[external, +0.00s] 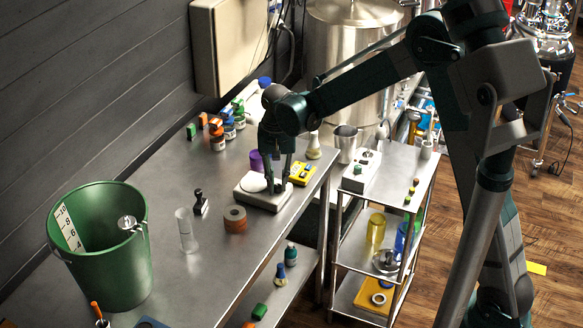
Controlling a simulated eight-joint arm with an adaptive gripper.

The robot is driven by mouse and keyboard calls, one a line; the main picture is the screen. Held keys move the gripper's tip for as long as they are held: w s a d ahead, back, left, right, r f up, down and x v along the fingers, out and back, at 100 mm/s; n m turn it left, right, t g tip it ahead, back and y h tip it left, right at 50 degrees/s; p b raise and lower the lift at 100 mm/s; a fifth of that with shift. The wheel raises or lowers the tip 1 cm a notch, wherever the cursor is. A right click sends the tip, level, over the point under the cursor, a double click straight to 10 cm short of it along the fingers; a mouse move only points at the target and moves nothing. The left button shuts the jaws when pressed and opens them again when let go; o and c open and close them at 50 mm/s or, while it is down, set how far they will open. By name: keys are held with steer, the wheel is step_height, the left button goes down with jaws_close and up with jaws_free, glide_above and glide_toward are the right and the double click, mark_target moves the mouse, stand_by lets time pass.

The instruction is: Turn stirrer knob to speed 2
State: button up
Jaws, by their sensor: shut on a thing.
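The stirrer (247,195) is a flat grey-white unit with a pale round plate (253,182), lying on the steel bench. My gripper (279,186) points down over its right part, with its fingers closed around the small dark knob there. The fingers cover most of the knob, and its pointer and speed marks are too small to read.
A yellow device (302,174) sits close right of the stirrer, and a purple item (256,161) stands behind it. A brown ring stack (235,219), a clear cylinder (187,230) and a large green bucket (115,262) stand to the left. A shelved cart (408,170) is at right.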

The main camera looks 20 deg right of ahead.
mark_target(278, 185)
stand_by(0.3)
steer(key=o, duration=0.9)
steer(key=shift+r, duration=0.15)
steer(key=shift+r, duration=5.9)
